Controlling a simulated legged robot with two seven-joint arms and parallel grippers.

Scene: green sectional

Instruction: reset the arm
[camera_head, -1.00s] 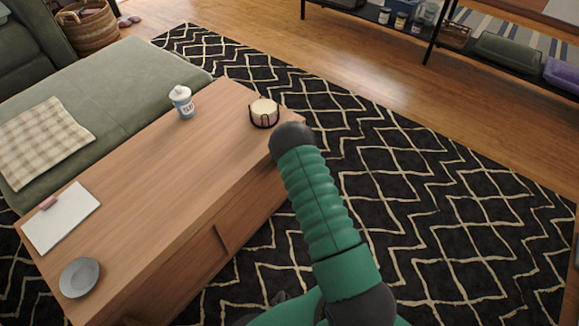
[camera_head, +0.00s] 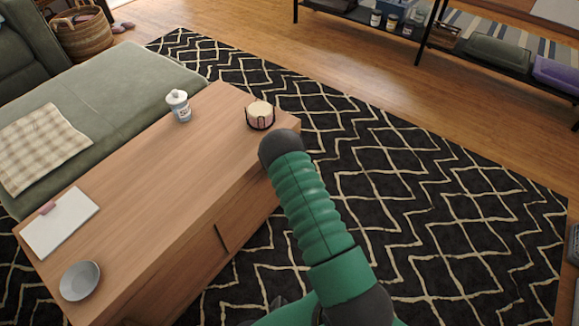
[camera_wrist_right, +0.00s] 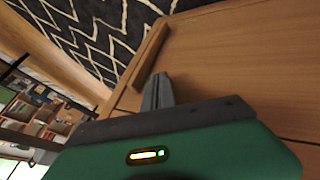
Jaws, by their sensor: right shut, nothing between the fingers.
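My right arm (camera_head: 310,210), green and ribbed with a dark rounded end, reaches up over the near right edge of the wooden coffee table (camera_head: 165,170) in the head view. In the right wrist view my right gripper (camera_wrist_right: 157,90) is shut, its grey fingers together with nothing between them. The fingers point toward a brown wooden surface (camera_wrist_right: 230,70); whether they touch it cannot be told. My left gripper is not in view.
On the table are a white lidded jar (camera_head: 179,105), a candle in a dark holder (camera_head: 260,115), a clipboard (camera_head: 62,222) and a grey dish (camera_head: 80,280). A green sofa (camera_head: 110,90) stands at left. The patterned rug (camera_head: 430,190) at right is open.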

